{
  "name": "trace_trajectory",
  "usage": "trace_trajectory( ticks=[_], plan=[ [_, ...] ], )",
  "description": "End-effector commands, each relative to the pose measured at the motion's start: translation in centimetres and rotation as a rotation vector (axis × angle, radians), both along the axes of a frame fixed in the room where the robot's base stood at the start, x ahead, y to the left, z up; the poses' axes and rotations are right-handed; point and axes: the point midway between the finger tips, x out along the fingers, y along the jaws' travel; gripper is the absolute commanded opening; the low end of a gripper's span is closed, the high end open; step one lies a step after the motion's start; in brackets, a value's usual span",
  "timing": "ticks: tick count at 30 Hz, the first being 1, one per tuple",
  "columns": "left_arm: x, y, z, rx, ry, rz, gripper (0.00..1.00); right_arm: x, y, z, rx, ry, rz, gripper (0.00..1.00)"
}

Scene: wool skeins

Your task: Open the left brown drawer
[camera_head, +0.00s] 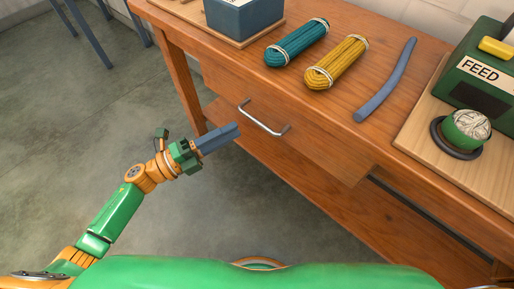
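My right gripper is not in view.
On the table top (375,122) lie a teal skein (297,43), a yellow skein (337,62) and a blue-grey curved rod (387,80). A green FEED box (478,75) stands on a board at the right. A blue box (243,14) is at the back. Open floor (90,110) lies at the left.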

Motion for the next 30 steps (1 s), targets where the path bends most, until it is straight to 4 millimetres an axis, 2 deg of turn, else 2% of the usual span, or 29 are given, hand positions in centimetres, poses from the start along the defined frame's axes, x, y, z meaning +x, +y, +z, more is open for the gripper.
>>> trace_trajectory(
  ticks=[1, 6, 12, 21, 22, 24, 25, 30],
  plan=[
    [-0.3, -0.4, -0.3, 0.012, -0.027, -0.023, 0.27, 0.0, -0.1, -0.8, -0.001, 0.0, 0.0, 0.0],
    [0.7, -3.0, 1.1, 0.011, -0.04, -0.035, 0.27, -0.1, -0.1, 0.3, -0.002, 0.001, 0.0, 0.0],
    [2.3, -6.0, 1.6, 0.01, -0.035, -0.032, 0.27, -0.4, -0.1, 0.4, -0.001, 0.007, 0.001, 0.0],
    [2.7, -6.6, 1.5, 0.012, -0.033, -0.03, 0.27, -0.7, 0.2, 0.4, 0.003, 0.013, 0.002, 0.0],
    [2.7, -6.6, 1.5, 0.011, -0.032, -0.03, 0.22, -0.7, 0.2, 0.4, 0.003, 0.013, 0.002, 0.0],
    [2.7, -6.6, 1.5, 0.011, -0.032, -0.03, 0.03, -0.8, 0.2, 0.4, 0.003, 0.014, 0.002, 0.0],
    [2.7, -6.6, 1.5, 0.011, -0.032, -0.03, 0.0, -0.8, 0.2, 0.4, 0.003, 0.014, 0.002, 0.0],
    [2.7, -6.6, 1.5, 0.011, -0.032, -0.03, 0.0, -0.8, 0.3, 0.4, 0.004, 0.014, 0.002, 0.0]
  ],
)
